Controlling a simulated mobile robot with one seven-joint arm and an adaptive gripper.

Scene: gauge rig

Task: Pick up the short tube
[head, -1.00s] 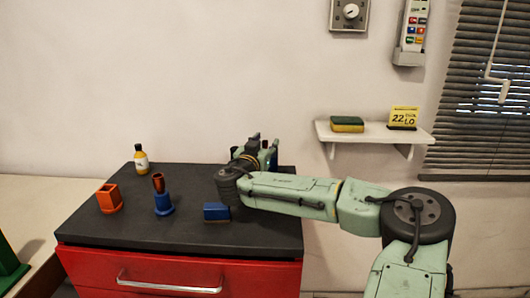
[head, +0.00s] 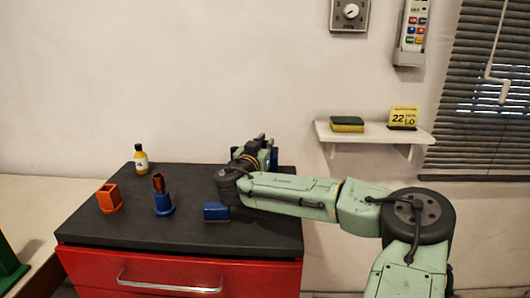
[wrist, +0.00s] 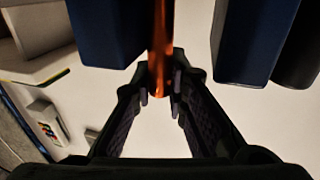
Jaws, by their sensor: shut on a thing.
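My gripper (wrist: 160,88) is shut on an orange-copper tube (wrist: 161,45) in the wrist view. The tube runs up out of the top of the picture, between two dark blue blocks (wrist: 108,30) (wrist: 250,42). I cannot tell whether it touches either block. In the head view my gripper (head: 262,148) is at the back right of the dark cabinet top, and the held tube cannot be made out there. Another copper-brown tube (head: 158,182) stands upright in a blue round-based holder (head: 163,204) at the middle of the top.
An orange square cup (head: 109,198) stands at the left of the cabinet top (head: 190,235). A yellow bottle (head: 141,159) stands behind it. A blue block (head: 216,211) lies in front of my wrist. A wall shelf (head: 375,136) holds a sponge (head: 347,124) and a yellow sign (head: 403,117).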

